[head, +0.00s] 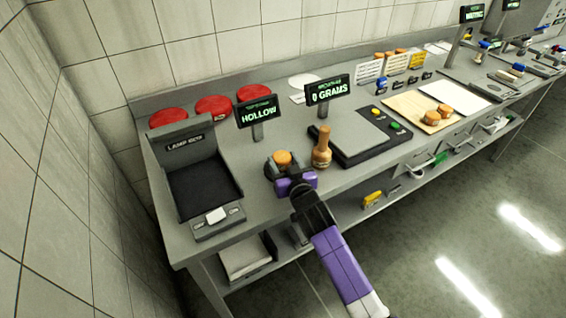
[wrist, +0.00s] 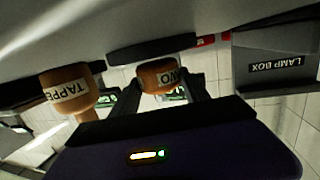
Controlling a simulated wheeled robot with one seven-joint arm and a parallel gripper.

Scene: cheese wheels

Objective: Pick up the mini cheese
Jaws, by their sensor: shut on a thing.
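The mini cheese (head: 283,157) is a small orange round with a pale label, near the front of the grey bench. My gripper (head: 281,167) is shut on it, with a dark finger on either side. The head view does not show clearly whether the cheese is off the bench.
A wooden tapper (head: 321,150) stands just right of my gripper. The lamp box (head: 190,165) is to the left, the scale (head: 353,135) to the right. A sign reading HOLLOW (head: 258,113) stands behind. Two more cheeses lie on a board (head: 405,106).

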